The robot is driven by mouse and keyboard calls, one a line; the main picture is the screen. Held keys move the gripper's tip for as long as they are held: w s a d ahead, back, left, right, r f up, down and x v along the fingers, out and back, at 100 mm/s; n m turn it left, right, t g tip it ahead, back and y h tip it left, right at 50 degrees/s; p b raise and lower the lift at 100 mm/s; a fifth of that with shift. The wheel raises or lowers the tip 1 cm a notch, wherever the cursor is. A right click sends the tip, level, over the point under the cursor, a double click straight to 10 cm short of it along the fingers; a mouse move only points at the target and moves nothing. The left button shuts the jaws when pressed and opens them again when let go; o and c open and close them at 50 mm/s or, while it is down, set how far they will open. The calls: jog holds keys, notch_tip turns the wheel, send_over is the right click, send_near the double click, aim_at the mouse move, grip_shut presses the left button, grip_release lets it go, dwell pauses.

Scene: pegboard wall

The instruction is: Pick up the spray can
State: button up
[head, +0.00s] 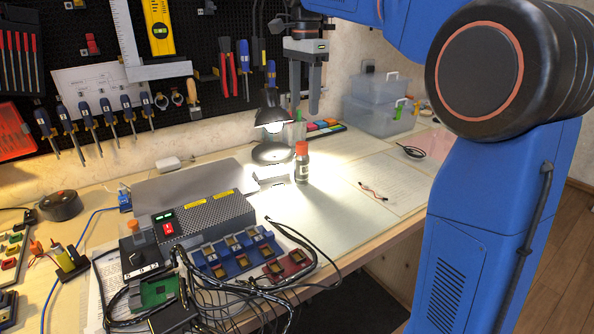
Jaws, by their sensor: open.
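The spray can (302,164) stands upright on the workbench, a small dark can with an orange-red cap and a pale label. It is right of a desk lamp and in bright light. My gripper (304,108) hangs above and behind the can in the picture, its grey fingers pointing down. It is open and empty, apart from the can. The exact gap in depth cannot be told from this view.
A lit desk lamp (272,145) stands just left of the can. A grey power unit (205,220) with cables and blue sockets fills the front. Clear plastic boxes (380,108) stand at back right. Loose wires (373,191) lie right of the can on mostly free bench.

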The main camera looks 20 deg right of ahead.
aim_at(303, 142)
notch_tip(303, 142, down, 12)
jog(key=shift+w+a, duration=0.15)
jog(key=shift+s+a+f, duration=0.1)
jog(key=shift+s+f, duration=0.05)
jog(key=shift+f, duration=1.2)
jog(key=shift+s+a+f, duration=0.1)
jog(key=shift+f, duration=1.2)
jog(key=c, duration=1.3)
